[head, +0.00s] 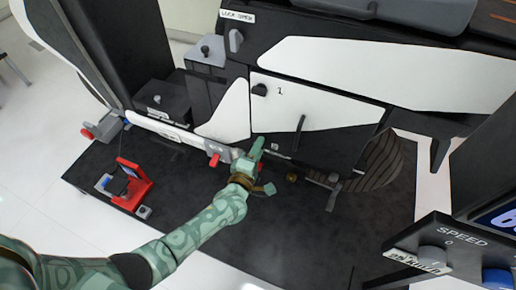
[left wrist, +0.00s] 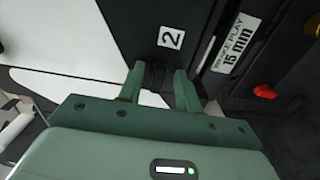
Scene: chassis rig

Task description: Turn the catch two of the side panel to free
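The side panel (head: 330,105) is white and black and stands upright on the machine's side. A dark catch (head: 260,89) marked 1 sits near its upper left. My left gripper (head: 257,148) is at the panel's lower left edge. In the left wrist view its two green fingers (left wrist: 159,72) stand apart on either side of a dark catch (left wrist: 156,76), just below a label with the number 2 (left wrist: 171,38). The catch's turned position is hard to make out. I cannot tell whether the fingers press on it. My right gripper is not in view.
A red stand (head: 132,188) with a dark device is on the dark mat (head: 150,215) at left. A red-ended lever (head: 214,157) is close left of my left gripper. A SPEED console (head: 450,245) fills the lower right. The mat's middle foreground is clear.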

